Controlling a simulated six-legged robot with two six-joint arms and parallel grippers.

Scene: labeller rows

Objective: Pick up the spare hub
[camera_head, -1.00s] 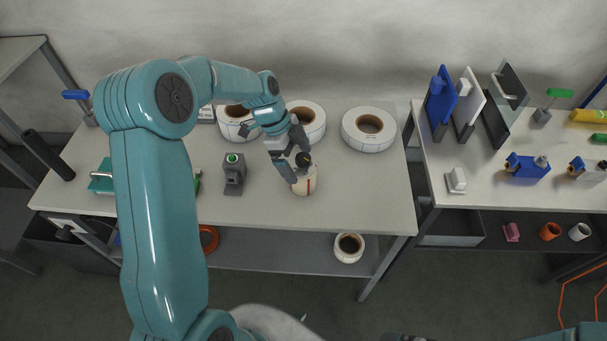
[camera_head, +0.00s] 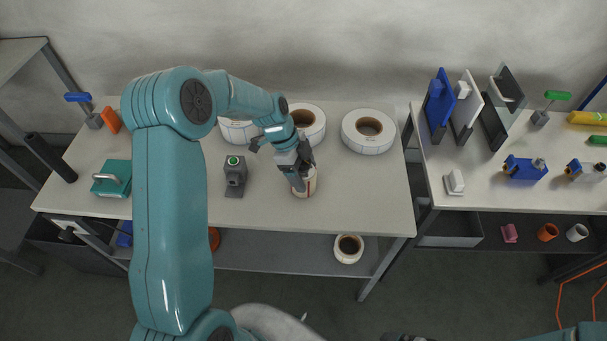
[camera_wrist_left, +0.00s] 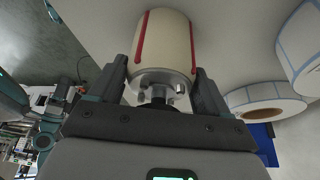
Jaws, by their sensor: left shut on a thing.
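The spare hub, as I take it, is a cream cylinder (camera_head: 307,188) with red stripes, near the front of the middle table. In the left wrist view the hub (camera_wrist_left: 166,42) shows a grey metal flange and a knob at its near end. My left gripper (camera_head: 302,174) comes down on it from above. In the wrist view the left gripper's fingers (camera_wrist_left: 163,82) lie on either side of the flange, shut on it. The gripper hides the hub's top in the head view. I cannot tell whether the hub is clear of the table. My right gripper is not in view.
Label rolls stand behind, one at the back right (camera_head: 368,131) and one just behind the gripper (camera_head: 311,119). A grey post with a green button (camera_head: 235,174) stands left of the hub. A side table (camera_head: 483,178) with blue and white parts is at right.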

